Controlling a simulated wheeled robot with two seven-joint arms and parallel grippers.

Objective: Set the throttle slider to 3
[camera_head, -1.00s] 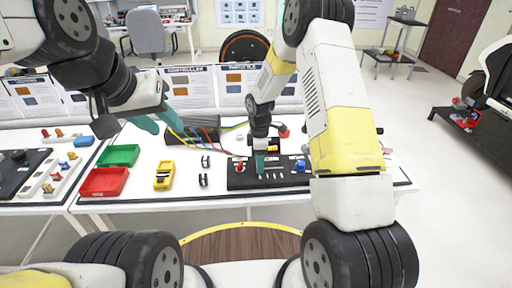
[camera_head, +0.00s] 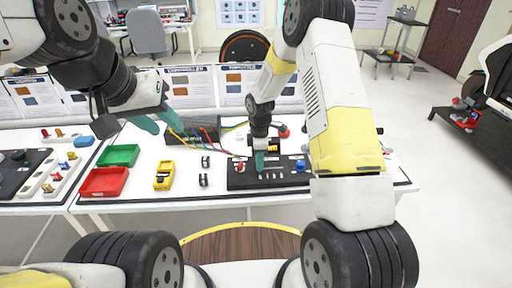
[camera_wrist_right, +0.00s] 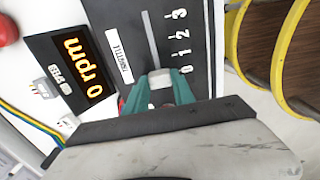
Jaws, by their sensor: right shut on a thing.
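The black control panel (camera_head: 240,181) lies on the white table under my right gripper (camera_head: 260,168). In the right wrist view the throttle slider's pale knob (camera_wrist_right: 160,80) sits at the lower end of its slot, near the 0 mark. The scale numbers 0 to 3 (camera_wrist_right: 180,40) run up beside the slot, with 3 at the far end. My right gripper (camera_wrist_right: 160,92) is shut on the knob, with teal fingers on either side. The display (camera_wrist_right: 83,67) reads 0 rpm. My left gripper (camera_head: 158,121) is open and empty above the table, well left of the panel.
A red button (camera_wrist_right: 7,30) is beside the display in the right wrist view. A blue knob (camera_head: 300,165) is at the panel's right. A red bin (camera_head: 104,182), a green bin (camera_head: 119,155) and a yellow meter (camera_head: 164,176) stand left of the panel. Coloured wires run behind.

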